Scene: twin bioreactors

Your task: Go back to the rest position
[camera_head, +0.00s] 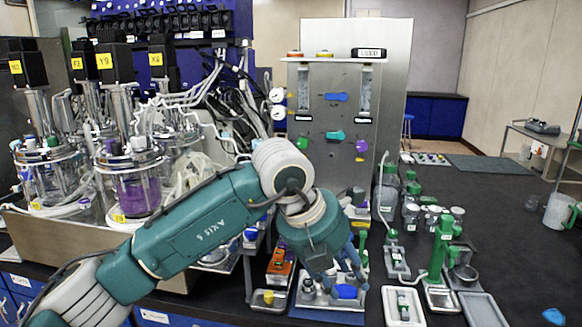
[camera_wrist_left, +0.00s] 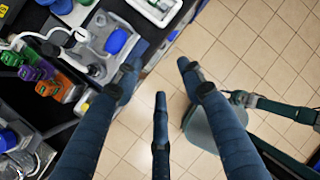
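My left arm comes in from the left in the head view, in front of the bioreactors. My left gripper (camera_head: 340,285) hangs low over the front edge of the bench, above a grey tray with a blue item (camera_head: 346,292). In the left wrist view, my left gripper (camera_wrist_left: 160,75) has its blue fingers spread wide, with only floor tiles between them. It is open and empty. The blue item (camera_wrist_left: 116,42) lies beside one fingertip there; whether they touch is unclear. My right gripper is not in view.
Bioreactor vessels (camera_head: 137,185) stand at the left, one with purple liquid. A metal control panel (camera_head: 340,110) rises behind my left arm. Small trays and a green stand (camera_head: 438,250) are to the right. The dark bench (camera_head: 520,265) has clear room at far right.

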